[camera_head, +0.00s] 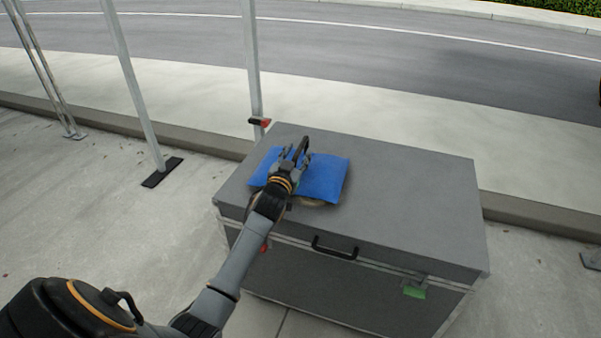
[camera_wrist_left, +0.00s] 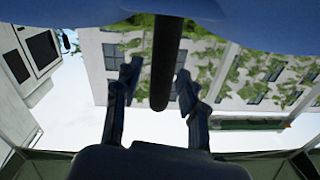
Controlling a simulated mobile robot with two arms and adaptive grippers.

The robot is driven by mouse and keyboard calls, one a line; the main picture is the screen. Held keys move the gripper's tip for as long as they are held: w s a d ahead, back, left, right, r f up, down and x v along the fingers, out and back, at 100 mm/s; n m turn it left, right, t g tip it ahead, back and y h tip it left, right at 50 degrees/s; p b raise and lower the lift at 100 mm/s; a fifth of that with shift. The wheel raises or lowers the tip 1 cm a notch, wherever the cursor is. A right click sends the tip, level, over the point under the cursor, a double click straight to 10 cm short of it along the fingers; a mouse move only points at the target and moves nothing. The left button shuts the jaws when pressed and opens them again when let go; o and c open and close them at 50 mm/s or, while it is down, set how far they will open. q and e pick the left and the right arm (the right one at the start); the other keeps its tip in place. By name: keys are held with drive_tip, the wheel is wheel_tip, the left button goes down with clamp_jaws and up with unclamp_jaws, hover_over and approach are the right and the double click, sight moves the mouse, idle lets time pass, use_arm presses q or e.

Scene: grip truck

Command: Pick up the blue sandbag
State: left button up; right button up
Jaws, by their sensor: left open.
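The blue sandbag (camera_head: 325,178) lies flat on top of a grey case, toward its left side. In the head view my left gripper (camera_head: 295,156) is over the sandbag, with its fingers apart around the dark handle (camera_head: 304,144). In the left wrist view the sandbag (camera_wrist_left: 250,22) fills the top edge, and its black handle (camera_wrist_left: 160,75) runs down between the two open fingers of the left gripper (camera_wrist_left: 159,80). A gap shows on both sides of the handle. My right gripper is not in view.
The large grey case (camera_head: 410,195) has a clear top on the right, a front handle (camera_head: 335,248) and a green tag (camera_head: 414,291). Metal poles (camera_head: 135,85) stand at the left and behind it. A kerb (camera_head: 190,139) and road (camera_head: 380,65) lie beyond.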

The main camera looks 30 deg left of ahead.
sight(306, 139)
use_arm(q)
drive_tip(key=shift+x, duration=1.55)
drive_tip(key=shift+d, duration=0.1)
clamp_jaws()
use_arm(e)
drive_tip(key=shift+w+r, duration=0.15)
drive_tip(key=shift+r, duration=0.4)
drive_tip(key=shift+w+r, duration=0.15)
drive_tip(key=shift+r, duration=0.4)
